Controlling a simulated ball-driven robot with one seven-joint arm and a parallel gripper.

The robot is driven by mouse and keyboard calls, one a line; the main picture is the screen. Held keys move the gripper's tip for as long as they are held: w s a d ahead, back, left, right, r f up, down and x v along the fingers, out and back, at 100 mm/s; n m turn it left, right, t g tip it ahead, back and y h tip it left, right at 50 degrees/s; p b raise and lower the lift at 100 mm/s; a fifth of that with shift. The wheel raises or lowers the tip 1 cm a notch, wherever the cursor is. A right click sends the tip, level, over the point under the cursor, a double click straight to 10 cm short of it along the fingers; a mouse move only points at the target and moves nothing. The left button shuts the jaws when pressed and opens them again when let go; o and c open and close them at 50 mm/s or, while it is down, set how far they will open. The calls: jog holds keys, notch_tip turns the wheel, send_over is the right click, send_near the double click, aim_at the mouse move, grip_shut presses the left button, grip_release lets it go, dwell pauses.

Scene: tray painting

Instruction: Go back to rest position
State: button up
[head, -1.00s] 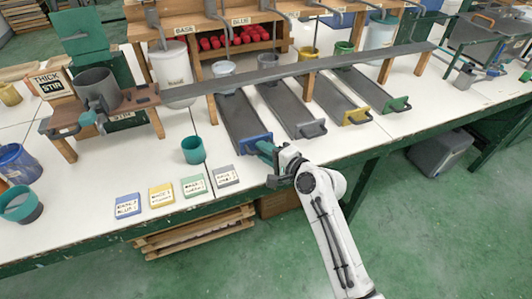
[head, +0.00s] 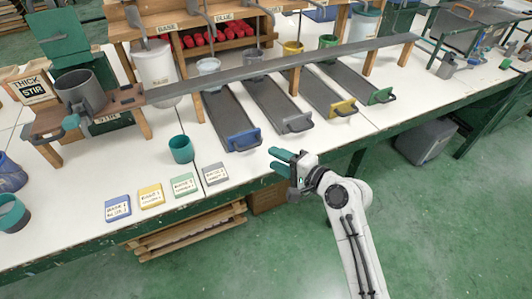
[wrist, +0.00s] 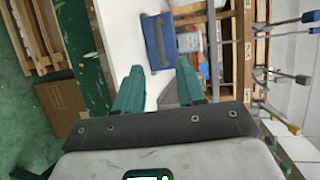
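My gripper (head: 274,160) is at the front edge of the white table, its two green fingers spread with nothing between them. The spread fingers also show in the wrist view (wrist: 158,84). The nearest tray is the sloped grey one with a blue handle (head: 243,140), to the left of my gripper and apart from it. The blue handle also shows in the wrist view (wrist: 158,42), past the fingertips.
Sloped trays with grey (head: 298,123), yellow (head: 344,108) and green (head: 381,96) handles stand to the right. Green floor (head: 440,230) is clear at the right.

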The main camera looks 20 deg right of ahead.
jog(key=shift+s+d+r, duration=0.1)
jog(key=shift+s+d, duration=0.2)
jog(key=shift+s, duration=0.35)
jog(key=s+a+f+n+g+h+p, duration=0.1)
jog(key=s+f+n+g+p, duration=0.1)
jog(key=s+f+n+g, duration=0.35)
jog(key=s+a+f+n+g+h+p, duration=0.1)
jog(key=s+f+n+g, duration=0.15)
jog(key=s, duration=0.65)
jog(key=s+d+n+g+h+p, duration=0.1)
jog(key=s+d+n+g+h, duration=0.1)
jog(key=s, duration=0.7)
jog(key=s+d+n+g+h+p, duration=0.1)
jog(key=s+d+n+g+h, duration=0.1)
jog(key=s, duration=0.7)
jog(key=shift+d+r+n+g, duration=0.25)
jog(key=shift+d+n+g, duration=0.4)
jog(key=shift+n, duration=0.35)
